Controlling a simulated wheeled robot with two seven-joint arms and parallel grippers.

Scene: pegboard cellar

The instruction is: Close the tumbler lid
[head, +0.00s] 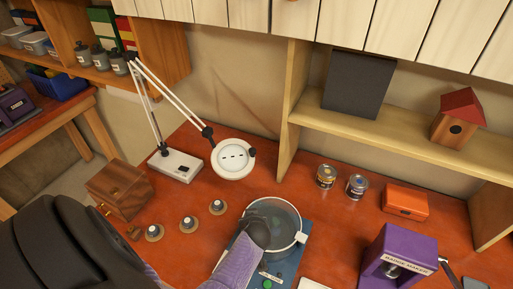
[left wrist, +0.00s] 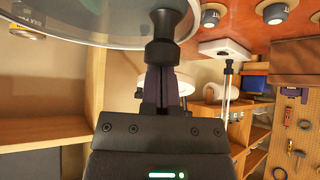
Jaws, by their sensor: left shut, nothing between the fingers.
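The tumbler has a clear round lid or bowl (head: 275,210) with a pale rim, on a blue base (head: 290,268) with a green button, at the front middle of the bench. In the left wrist view, clear glass (left wrist: 80,28) fills the top left, with a black knob (left wrist: 162,25) beside its edge. My left gripper (left wrist: 161,75) is shut and empty, its purple fingers against or just short of the knob. In the head view my left gripper (head: 256,232) covers the tumbler's front. How far the lid stands open is hard to tell. My right gripper is out of view.
Three small round pieces (head: 188,224) lie left of the tumbler, beside a wooden box (head: 121,190). A magnifier lamp (head: 233,158) stands behind. A purple badge maker (head: 399,255) is at right. Two cans (head: 326,176) and an orange box (head: 403,202) sit further back.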

